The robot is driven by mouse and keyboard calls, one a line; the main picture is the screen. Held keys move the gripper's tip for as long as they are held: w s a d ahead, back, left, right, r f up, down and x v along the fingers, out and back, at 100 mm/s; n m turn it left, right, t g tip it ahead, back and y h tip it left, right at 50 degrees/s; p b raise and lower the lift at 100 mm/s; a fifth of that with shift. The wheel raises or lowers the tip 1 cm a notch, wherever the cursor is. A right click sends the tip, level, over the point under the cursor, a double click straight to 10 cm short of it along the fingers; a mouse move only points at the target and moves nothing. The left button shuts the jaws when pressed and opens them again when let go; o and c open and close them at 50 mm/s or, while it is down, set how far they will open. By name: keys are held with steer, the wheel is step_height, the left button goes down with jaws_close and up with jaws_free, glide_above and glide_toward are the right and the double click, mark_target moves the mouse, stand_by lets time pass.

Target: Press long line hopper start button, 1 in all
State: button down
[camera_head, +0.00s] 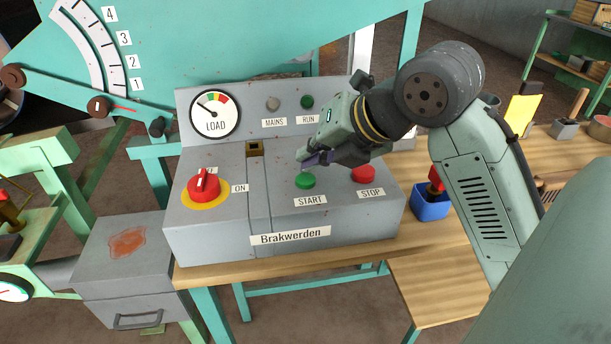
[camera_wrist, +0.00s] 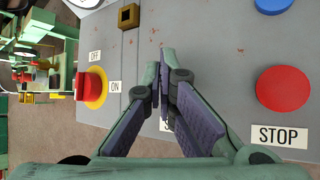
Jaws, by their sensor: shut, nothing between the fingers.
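The grey control box, labelled Brakwerden (camera_head: 289,236), carries a green START button (camera_head: 305,181) on its sloped top. My gripper (camera_head: 307,161) is shut and empty, with its fingertips just above the green button in the head view. I cannot tell whether they touch it. In the wrist view my shut fingers (camera_wrist: 161,62) hide the green button and most of its label. The red STOP button (camera_head: 363,174) is right of START; it also shows in the wrist view (camera_wrist: 283,88).
A red switch on a yellow plate (camera_head: 204,189) is at the left of the box. The upright panel behind has a LOAD gauge (camera_head: 214,114), a grey MAINS lamp (camera_head: 273,103) and a green RUN lamp (camera_head: 307,102). A blue bin (camera_head: 430,208) stands right of the box.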

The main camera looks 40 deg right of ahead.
mark_target(310, 176)
stand_by(0.6)
steer(key=shift+f+b, duration=0.45)
steer(key=shift+f+b, duration=0.5)
steer(key=shift+f, duration=0.05)
stand_by(0.5)
steer(key=shift+r, duration=0.1)
steer(key=shift+r+p, duration=0.7)
steer(key=shift+r, duration=0.2)
steer(key=shift+r, duration=0.1)
step_height(310, 176, up, 5)
steer(key=p, duration=0.3)
steer(key=shift+p, duration=0.3)
stand_by(0.6)
